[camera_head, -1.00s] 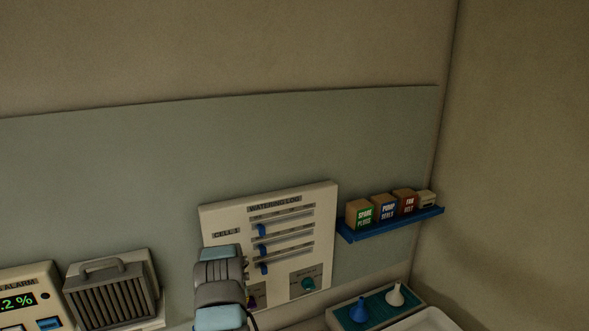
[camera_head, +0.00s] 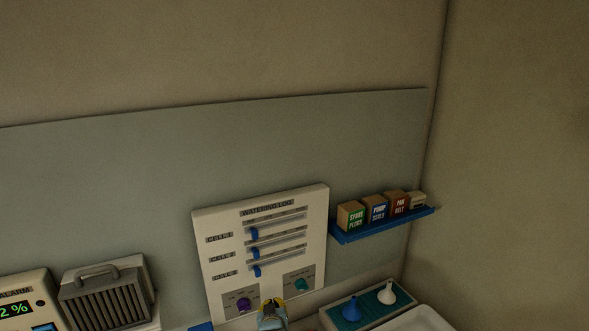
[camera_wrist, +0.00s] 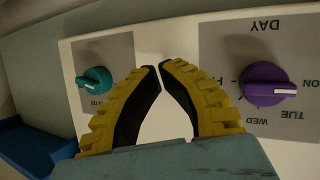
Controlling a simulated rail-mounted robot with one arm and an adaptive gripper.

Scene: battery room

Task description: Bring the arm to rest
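My gripper (camera_head: 272,303) shows at the bottom edge of the head view, in front of the lower edge of the watering log panel (camera_head: 219,258). In the wrist view its two yellow and black fingers (camera_wrist: 160,66) come together at the tips, with nothing between them. The wrist view shows the panel upside down behind the fingers. A teal knob (camera_wrist: 95,80) is to their left and a purple knob (camera_wrist: 264,84) to their right, both apart from the fingers. Most of my arm is out of view.
The panel carries three sliders with blue handles (camera_head: 253,234). To its right are a blue shelf (camera_head: 385,226) with small boxes, and a tray (camera_head: 345,326) with a blue and a white funnel. A grey ribbed unit (camera_head: 104,298) and an alarm box (camera_head: 22,287) are at left.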

